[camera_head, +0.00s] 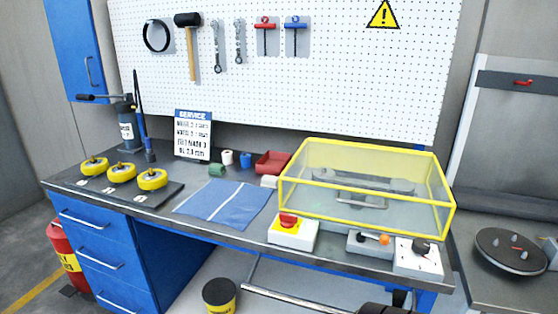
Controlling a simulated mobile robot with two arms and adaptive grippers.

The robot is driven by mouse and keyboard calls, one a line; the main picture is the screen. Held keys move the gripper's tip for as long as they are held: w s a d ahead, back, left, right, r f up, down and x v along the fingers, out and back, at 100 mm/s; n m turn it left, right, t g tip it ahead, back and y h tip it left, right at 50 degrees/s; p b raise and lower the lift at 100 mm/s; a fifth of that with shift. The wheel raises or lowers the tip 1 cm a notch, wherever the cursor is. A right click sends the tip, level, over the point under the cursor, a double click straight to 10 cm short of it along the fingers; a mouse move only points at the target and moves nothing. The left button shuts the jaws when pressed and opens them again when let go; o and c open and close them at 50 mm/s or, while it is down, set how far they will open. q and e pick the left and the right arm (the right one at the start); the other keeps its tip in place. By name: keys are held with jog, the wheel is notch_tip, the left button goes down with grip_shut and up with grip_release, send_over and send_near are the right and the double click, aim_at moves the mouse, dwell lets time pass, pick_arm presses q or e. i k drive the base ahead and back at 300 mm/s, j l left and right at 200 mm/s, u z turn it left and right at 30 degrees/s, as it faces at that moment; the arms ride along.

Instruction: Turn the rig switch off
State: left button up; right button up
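Three controls sit along the front right edge of the bench. A white and yellow box carries a red mushroom button (289,220). A grey box carries a small lever with an orange tip (384,240). A light grey box carries a black rotary knob (420,247). I cannot read any label that tells which one is the rig switch, or whether it is on or off. Neither gripper can be made out; a dark shape (385,309) cut off by the bottom edge is unclear.
A yellow-framed clear guard (440,172) stands behind the controls over a metal fixture. A blue mat (222,203), yellow wheels (122,173) and a service sign (193,134) are further left. A round dark plate (508,248) lies on the right-hand bench. A metal bar (295,300) shows low in front.

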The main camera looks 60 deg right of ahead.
aim_at(287, 221)
jog(key=k+j+z, duration=0.15)
jog(key=z, duration=1.4)
